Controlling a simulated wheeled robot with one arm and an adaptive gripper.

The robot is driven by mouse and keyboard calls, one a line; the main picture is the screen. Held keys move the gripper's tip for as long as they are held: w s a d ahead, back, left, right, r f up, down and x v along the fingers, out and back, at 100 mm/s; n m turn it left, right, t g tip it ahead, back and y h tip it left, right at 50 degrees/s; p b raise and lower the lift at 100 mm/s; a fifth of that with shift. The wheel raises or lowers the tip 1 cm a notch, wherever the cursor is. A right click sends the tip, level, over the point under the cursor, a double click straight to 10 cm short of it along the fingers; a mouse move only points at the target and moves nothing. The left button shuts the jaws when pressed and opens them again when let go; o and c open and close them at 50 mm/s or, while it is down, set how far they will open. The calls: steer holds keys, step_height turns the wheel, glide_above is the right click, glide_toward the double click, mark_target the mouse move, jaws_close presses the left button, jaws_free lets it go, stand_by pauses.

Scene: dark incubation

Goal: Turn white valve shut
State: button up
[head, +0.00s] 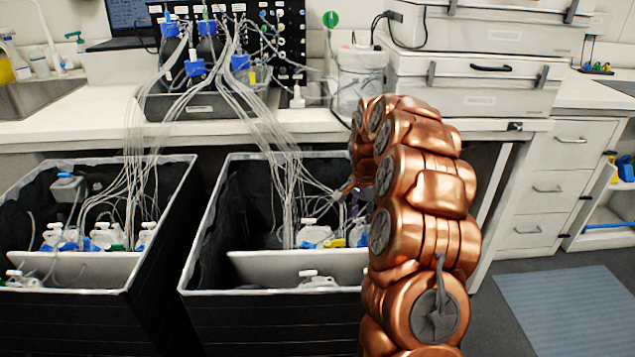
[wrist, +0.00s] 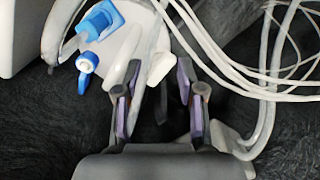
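In the wrist view my gripper (wrist: 161,85) is open, with its two purple-padded fingers apart. A small white handle-like part (wrist: 160,67), which looks like the white valve, lies between and just beyond the fingertips, beside a white bottle (wrist: 122,48). I cannot tell whether a finger touches it. A blue valve (wrist: 88,66) sits on the bottle to the left. In the head view my arm reaches into the right black bin (head: 270,310). My gripper there is mostly hidden behind the arm, and the white valve cannot be made out.
White tubes (wrist: 240,70) run close past the right finger. Black padding lines the bin. In the head view a white bottle (head: 314,235) stands in the right bin. A second black bin (head: 90,315) stands left. Open floor lies right, with a blue-grey mat (head: 570,310).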

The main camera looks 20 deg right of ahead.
steer(key=n+p, duration=0.1)
steer(key=n, duration=0.4)
steer(key=shift+w+a+r+n, duration=0.1)
steer(key=shift+n, duration=0.2)
steer(key=n+p, duration=0.2)
steer(key=n, duration=0.3)
steer(key=shift+a+p, duration=0.1)
steer(key=shift+p, duration=0.2)
step_height(320, 180, up, 8)
steer(key=s+a+r+n+p, duration=0.2)
steer(key=s+a+r+p, duration=0.2)
steer(key=a, duration=0.5)
steer(key=s+a+r+n+p, duration=0.2)
steer(key=s+a+r+p, duration=0.2)
steer(key=s+a+r, duration=0.4)
step_height(320, 180, up, 4)
steer(key=shift+s+a+f+y, duration=0.25)
steer(key=shift+s+a+y, duration=0.15)
steer(key=shift+a, duration=0.45)
steer(key=shift+o, duration=0.3)
